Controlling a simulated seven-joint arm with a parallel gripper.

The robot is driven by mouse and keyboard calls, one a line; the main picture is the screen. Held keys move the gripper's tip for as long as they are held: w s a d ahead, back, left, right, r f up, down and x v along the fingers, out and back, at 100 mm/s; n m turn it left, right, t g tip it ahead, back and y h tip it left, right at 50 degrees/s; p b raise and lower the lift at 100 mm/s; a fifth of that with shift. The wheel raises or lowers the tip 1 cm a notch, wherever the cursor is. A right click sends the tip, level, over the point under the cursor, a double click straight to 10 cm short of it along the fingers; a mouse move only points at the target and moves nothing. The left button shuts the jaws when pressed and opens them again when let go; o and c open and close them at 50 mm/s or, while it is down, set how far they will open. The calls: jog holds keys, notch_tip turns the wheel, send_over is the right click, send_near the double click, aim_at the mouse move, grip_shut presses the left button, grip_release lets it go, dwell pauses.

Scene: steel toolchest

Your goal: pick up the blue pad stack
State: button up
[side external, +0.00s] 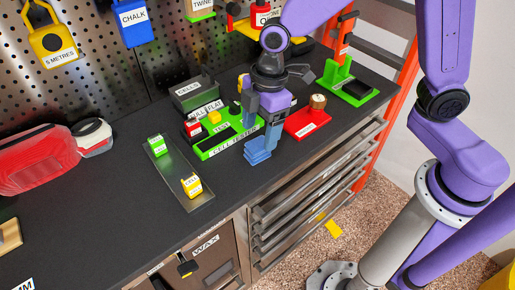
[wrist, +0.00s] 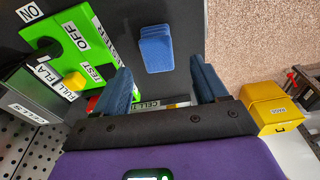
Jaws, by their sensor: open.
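The blue pad stack (side external: 256,155) is a small layered pile on the dark benchtop near its front edge, right of the green cell tester. It also shows in the wrist view (wrist: 155,48), beyond and between my two blue fingertips. My gripper (side external: 262,130) points down close above the stack in the side view and hides part of its surroundings. In the wrist view my gripper (wrist: 160,72) has its fingers wide apart with nothing between them. Whether the fingertips reach down to the pads' height is hard to tell.
The green cell tester (side external: 218,147) stands close left of the gripper, with a dark cells bin (side external: 195,97) behind. A red tray (side external: 307,123) with a round item lies right. A metal tray (side external: 168,167) holds two small cells at left.

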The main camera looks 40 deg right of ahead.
aim_at(258, 143)
jog(key=shift+w+a+f, duration=0.1)
jog(key=shift+a+f, duration=0.05)
jog(key=shift+f, duration=1.2)
jog(key=shift+w+a+f, duration=0.1)
jog(key=shift+f, duration=1.25)
jog(key=c, duration=1)
